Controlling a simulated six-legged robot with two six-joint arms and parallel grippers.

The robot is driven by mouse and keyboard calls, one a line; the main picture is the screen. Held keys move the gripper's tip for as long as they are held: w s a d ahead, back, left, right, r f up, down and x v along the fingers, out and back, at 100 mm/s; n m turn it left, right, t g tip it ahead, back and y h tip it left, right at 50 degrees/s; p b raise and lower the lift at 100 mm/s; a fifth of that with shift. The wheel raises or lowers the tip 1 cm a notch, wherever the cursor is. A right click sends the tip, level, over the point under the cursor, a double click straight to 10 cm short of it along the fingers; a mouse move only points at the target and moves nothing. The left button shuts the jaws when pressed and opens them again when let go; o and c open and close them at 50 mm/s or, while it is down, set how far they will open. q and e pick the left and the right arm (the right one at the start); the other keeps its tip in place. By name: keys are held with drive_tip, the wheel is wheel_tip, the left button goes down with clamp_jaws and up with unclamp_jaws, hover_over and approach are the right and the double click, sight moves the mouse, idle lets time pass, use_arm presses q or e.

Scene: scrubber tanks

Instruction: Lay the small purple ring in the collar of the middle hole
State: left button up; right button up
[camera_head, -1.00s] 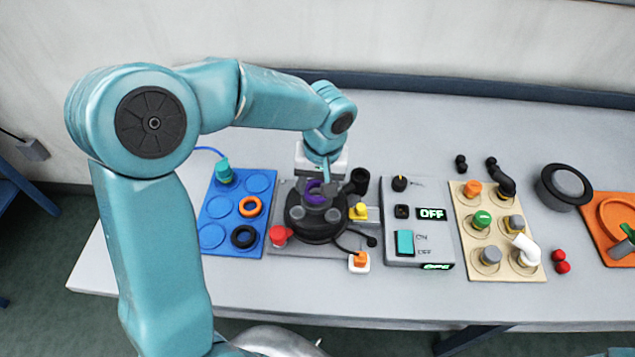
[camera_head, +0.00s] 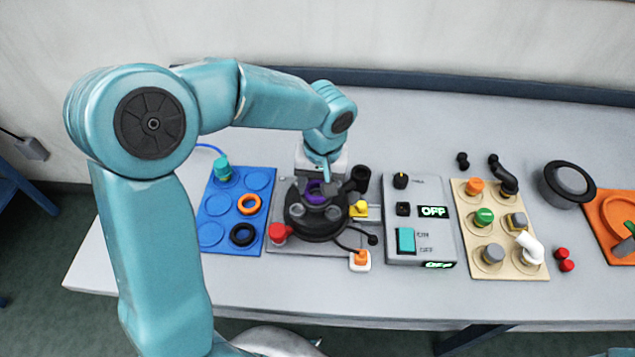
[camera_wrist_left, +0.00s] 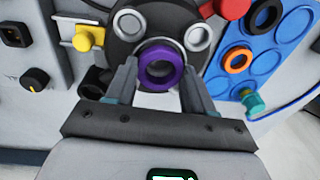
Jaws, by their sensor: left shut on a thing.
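The small purple ring (camera_head: 315,196) is at the far part of the round black tank top (camera_head: 318,228). In the left wrist view the purple ring (camera_wrist_left: 161,68) sits between the two fingers of my left gripper (camera_wrist_left: 160,78), which is shut on it. The ring covers the hole behind it, so I cannot tell whether it touches the collar. Two other holes with grey collars (camera_wrist_left: 129,24) (camera_wrist_left: 198,37) show uncovered. In the head view my left gripper (camera_head: 323,186) is partly hidden by its own wrist. My right gripper is out of view.
A blue tray (camera_head: 213,251) with an orange ring (camera_head: 249,204) and a black ring (camera_head: 243,235) lies left of the tank. A red knob (camera_head: 279,233) and a yellow knob (camera_head: 358,209) flank the tank. A grey switch box (camera_head: 428,248) stands to the right.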

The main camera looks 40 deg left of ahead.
use_arm(q)
drive_tip(key=shift+f, duration=0.2)
idle(0.5)
drive_tip(key=o, duration=1.7)
wheel_tip(320, 180, up, 7)
drive_tip(key=p, duration=0.4)
drive_tip(key=shift+p, duration=0.4)
